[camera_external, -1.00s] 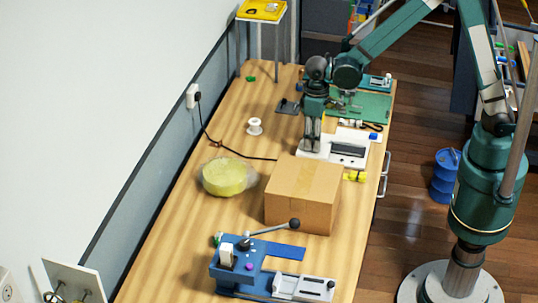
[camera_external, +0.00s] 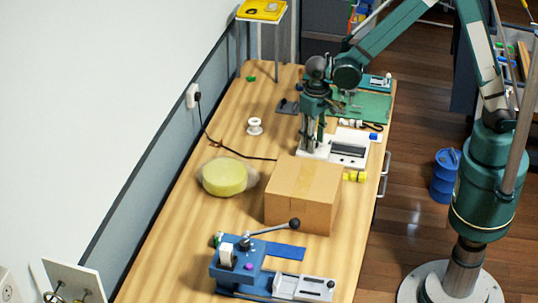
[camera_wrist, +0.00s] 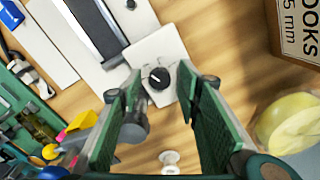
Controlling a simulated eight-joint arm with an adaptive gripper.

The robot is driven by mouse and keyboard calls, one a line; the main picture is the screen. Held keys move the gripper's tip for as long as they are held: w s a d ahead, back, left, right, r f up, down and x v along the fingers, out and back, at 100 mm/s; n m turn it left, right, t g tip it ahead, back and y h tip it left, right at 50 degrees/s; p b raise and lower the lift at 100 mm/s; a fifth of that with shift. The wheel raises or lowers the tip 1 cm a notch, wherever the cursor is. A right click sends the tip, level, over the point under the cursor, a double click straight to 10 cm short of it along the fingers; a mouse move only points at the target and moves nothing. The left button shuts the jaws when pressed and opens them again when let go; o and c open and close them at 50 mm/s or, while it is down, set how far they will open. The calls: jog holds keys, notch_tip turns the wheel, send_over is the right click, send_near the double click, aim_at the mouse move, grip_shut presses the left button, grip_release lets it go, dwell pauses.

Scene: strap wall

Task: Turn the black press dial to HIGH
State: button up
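The black press dial (camera_wrist: 157,78) is a round knob with a white pointer mark. It sits on the corner of a white press (camera_external: 345,150) with a long dark plate (camera_wrist: 92,28). In the wrist view, the pointer is toward the left of the picture; I cannot read any label. My gripper (camera_wrist: 160,100) is open, with its two green-padded fingers on either side of the dial in the picture. No contact with the dial shows. In the external view, my gripper (camera_external: 311,150) points down at the press's left end and hides the dial.
A cardboard box (camera_external: 302,195) stands close in front of the press. A yellow roll (camera_external: 225,177) and white spool (camera_external: 255,126) stand to the left. A black cable (camera_external: 222,146) runs from the wall socket toward the press. A blue lever machine (camera_external: 240,262) is nearer the camera.

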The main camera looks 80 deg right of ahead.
jog(key=m+p, duration=0.2)
jog(key=m, duration=0.3)
jog(key=shift+m, duration=0.4)
jog(key=m+p, duration=0.1)
jog(key=m, duration=0.2)
jog(key=m+p, duration=0.2)
jog(key=shift+r+m, duration=0.2)
jog(key=shift+m, duration=0.2)
notch_tip(320, 180, up, 8)
jog(key=shift+s+d+f, duration=0.1)
jog(key=shift+s, duration=0.05)
jog(key=s+d+r+n+t+b, duration=0.2)
jog(key=s+r+n, duration=0.4)
jog(key=s, duration=0.3)
jog(key=s+d+r+n+t+b, duration=0.1)
jog(key=s+d+r+n+t, duration=0.2)
jog(key=s+r, duration=0.6)
jog(key=shift+s+d+n+b, duration=0.15)
jog(key=shift+d+n+b, duration=0.25)
jog(key=shift+d+n, duration=0.95)
dwell(1.0)
jog(key=shift+a+n, duration=0.25)
jog(key=shift+a, duration=0.05)
dwell(0.3)
